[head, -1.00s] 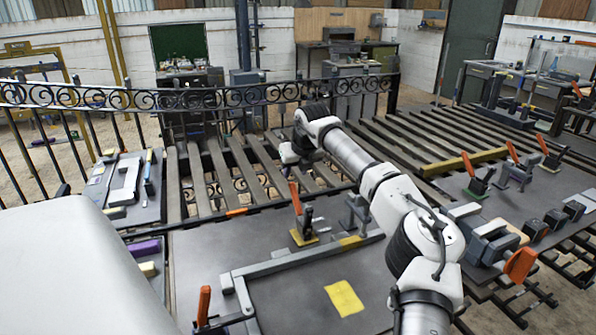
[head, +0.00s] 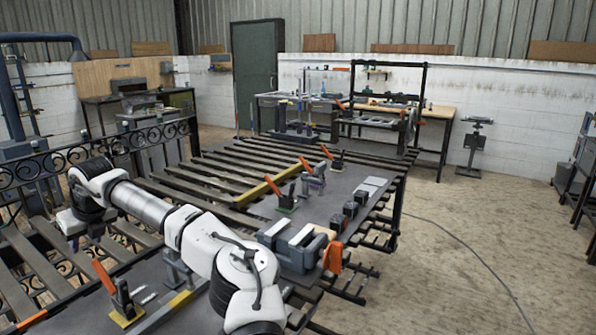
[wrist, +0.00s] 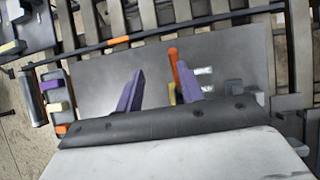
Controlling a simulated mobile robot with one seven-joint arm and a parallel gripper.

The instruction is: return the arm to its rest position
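My arm (head: 140,203) reaches from the bottom of the head view toward the left, above the slatted table. Its wrist end (head: 92,190) is near the scroll gate, with the hand pointing down. In the wrist view my gripper (wrist: 158,88) shows two purple fingers spread well apart, with nothing between them. Below them is a dark grey plate on the table (wrist: 105,88). An orange-handled clamp (wrist: 174,66) stands behind the right finger in that view.
The scroll gate (head: 155,137) runs along the left. Orange-handled clamps (head: 120,297) (head: 287,195) and a grey vise (head: 293,247) stand on the table near my arm. A yellow bar (head: 228,198) lies across the slats. Open floor (head: 450,230) is at the right.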

